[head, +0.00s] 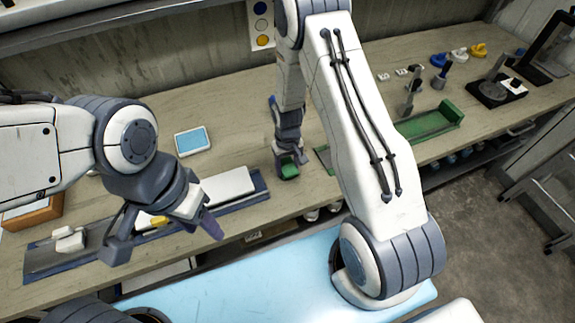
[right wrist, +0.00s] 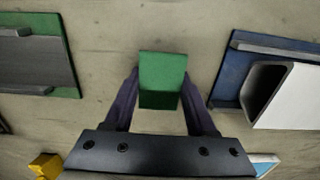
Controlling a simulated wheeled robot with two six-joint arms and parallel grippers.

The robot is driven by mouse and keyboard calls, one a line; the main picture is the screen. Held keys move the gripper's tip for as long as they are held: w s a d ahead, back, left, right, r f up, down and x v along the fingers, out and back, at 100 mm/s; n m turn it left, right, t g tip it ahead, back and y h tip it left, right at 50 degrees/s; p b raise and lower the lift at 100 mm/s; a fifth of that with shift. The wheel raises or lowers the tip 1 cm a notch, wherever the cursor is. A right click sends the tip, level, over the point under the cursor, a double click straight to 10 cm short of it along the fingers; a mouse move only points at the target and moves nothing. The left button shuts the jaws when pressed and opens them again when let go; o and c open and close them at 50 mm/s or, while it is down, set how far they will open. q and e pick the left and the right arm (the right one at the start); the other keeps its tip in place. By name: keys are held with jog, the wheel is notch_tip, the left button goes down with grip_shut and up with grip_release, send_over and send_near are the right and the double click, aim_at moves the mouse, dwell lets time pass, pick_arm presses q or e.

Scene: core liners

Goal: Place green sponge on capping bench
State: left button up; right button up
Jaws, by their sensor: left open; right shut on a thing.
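The green sponge (head: 289,170) is a small green block between the fingers of my right gripper (head: 288,160), over the wooden bench (head: 235,130). In the right wrist view the sponge (right wrist: 162,78) sits between the two dark fingers of the right gripper (right wrist: 162,95), which is shut on it. Whether the sponge touches the bench top is hard to tell. My left gripper (head: 165,240) is open and empty, near the bench's front edge at the left, over the blue tray with the white liner.
A blue tray (head: 262,184) with a white channel (head: 230,185) lies left of the sponge. A green tray (head: 432,122) lies to its right. A light blue tablet (head: 192,141) lies further back. Bare bench surrounds the sponge. Tools and coloured caps stand at the far right.

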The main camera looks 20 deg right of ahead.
jog(key=shift+f, duration=0.2)
jog(key=o, duration=1.2)
